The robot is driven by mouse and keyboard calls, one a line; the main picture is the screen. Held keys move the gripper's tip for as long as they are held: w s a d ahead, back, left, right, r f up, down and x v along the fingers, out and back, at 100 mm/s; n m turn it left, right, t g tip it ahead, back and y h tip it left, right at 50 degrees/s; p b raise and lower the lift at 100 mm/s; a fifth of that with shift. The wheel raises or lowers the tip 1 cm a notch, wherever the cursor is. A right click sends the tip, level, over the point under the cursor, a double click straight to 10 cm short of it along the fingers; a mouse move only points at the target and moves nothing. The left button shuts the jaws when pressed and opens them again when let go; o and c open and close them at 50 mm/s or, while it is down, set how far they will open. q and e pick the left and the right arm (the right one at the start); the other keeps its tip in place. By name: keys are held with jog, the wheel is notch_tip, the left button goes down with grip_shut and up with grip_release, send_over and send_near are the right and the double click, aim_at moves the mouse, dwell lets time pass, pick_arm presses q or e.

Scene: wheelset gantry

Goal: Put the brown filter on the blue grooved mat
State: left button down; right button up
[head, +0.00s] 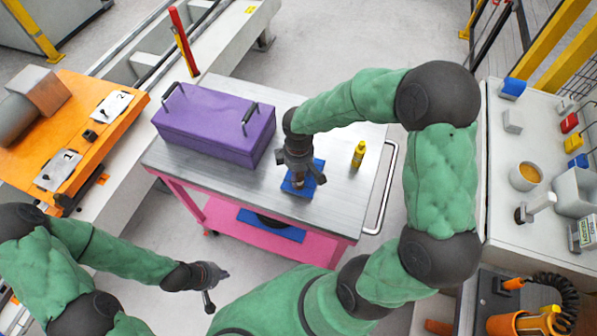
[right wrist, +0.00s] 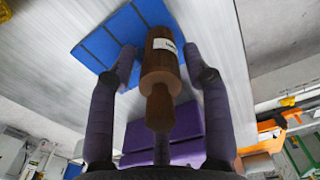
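The brown filter (right wrist: 160,72), a stepped cylinder with a white label, is between the fingers of my right gripper (right wrist: 164,62). Gaps show between filter and fingers, so the gripper looks open around it. The blue grooved mat (right wrist: 95,42) is behind the filter in the right wrist view. In the head view the mat (head: 290,188) lies on the cart's grey top, under my right gripper (head: 299,178); only a small brown part of the filter shows there. The filter appears to stand on the mat, though its base contact is hidden. My left gripper (head: 216,288) hangs low, away from the cart; its fingers are unclear.
A purple toolbox (head: 212,124) stands left of the mat on the pink cart (head: 345,205). A yellow bottle (head: 358,155) stands to the right. An orange table (head: 85,140) is at left, and a white bench (head: 515,225) with cups and small parts at right.

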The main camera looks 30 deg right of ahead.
jog(key=shift+r, duration=0.1)
jog(key=shift+r, duration=0.2)
notch_tip(320, 180, up, 12)
jog(key=p, duration=0.2)
jog(key=shift+f+p, duration=0.1)
jog(key=shift+p, duration=0.25)
dwell(0.5)
